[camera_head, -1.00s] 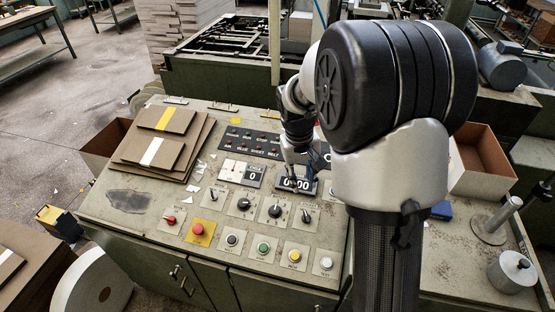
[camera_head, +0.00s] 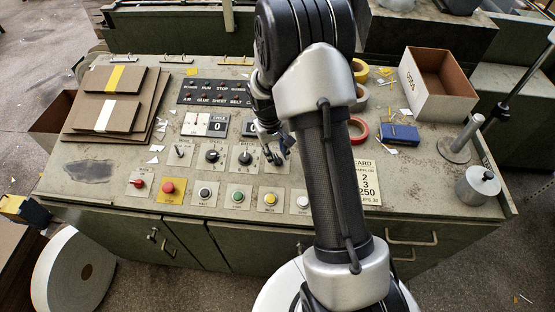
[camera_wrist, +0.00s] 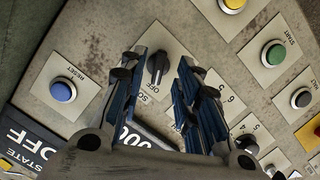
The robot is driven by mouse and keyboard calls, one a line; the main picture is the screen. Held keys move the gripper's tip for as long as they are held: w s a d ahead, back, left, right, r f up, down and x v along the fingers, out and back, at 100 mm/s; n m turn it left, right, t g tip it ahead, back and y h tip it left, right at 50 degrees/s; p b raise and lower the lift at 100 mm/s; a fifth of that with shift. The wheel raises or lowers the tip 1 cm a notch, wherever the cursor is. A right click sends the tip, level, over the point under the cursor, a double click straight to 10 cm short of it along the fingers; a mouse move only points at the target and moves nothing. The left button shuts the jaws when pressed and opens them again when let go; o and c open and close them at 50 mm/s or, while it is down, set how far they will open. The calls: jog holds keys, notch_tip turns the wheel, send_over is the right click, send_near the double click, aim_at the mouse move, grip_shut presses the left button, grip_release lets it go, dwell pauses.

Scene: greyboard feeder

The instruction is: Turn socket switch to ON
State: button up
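The socket switch is a black rotary knob (camera_wrist: 157,68) on a pale plate, partly covered by my fingers; the letters "SO" and "OFF" show on the plate. My gripper (camera_wrist: 163,64) is open, with one blue-padded finger on each side of the knob in the wrist view. I cannot tell whether the fingers touch it. A state display (camera_wrist: 30,145) at the lower left reads "STATE OFF". In the head view my gripper (camera_head: 280,150) is low over the right end of the knob row and partly hides the switch.
A blue reset button (camera_wrist: 63,91) lies left of the switch in the wrist view, and a numbered selector plate (camera_wrist: 222,92) lies right. Yellow (camera_head: 270,198) and white (camera_head: 302,202) push buttons sit in front. Tape rolls, a blue box (camera_head: 400,134) and an open carton (camera_head: 425,100) are further right.

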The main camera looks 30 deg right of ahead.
aim_at(278, 160)
jog(key=shift+d+f, duration=0.2)
jog(key=shift+f, duration=1.15)
jog(key=shift+c, duration=0.2)
grip_shut()
